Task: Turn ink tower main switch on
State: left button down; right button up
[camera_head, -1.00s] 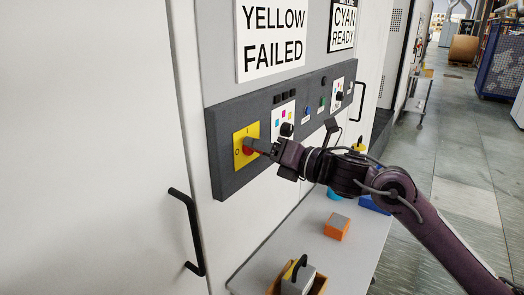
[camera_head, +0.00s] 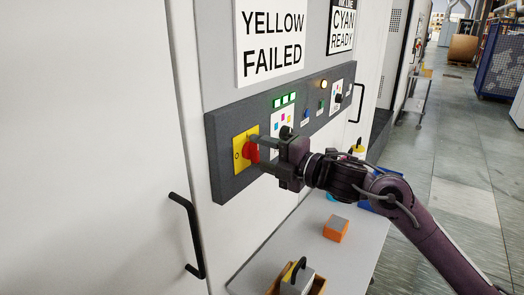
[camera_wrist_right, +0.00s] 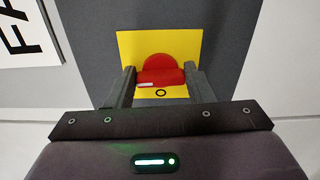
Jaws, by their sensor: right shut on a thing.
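The main switch is a red rotary knob (camera_head: 250,152) on a yellow plate (camera_head: 239,160), at the left end of the dark grey control panel (camera_head: 222,183). My right gripper (camera_head: 263,154) reaches it from the right, with one finger above and one below the knob. In the right wrist view the fingers (camera_wrist_right: 160,82) stand on both sides of the red knob (camera_wrist_right: 160,68), shut on it. A white mark on the knob and an "O" on the yellow plate (camera_wrist_right: 213,50) show there. My left gripper is not in view.
A black door handle (camera_head: 190,235) stands out at the left. The aisle at right is open.

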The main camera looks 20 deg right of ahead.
jog(key=shift+m, duration=0.5)
jog(key=o, duration=1)
jog(key=b+v, duration=0.3)
jog(key=v, duration=0.4)
jog(key=shift+s+d, duration=0.3)
jog(key=shift+f, duration=0.1)
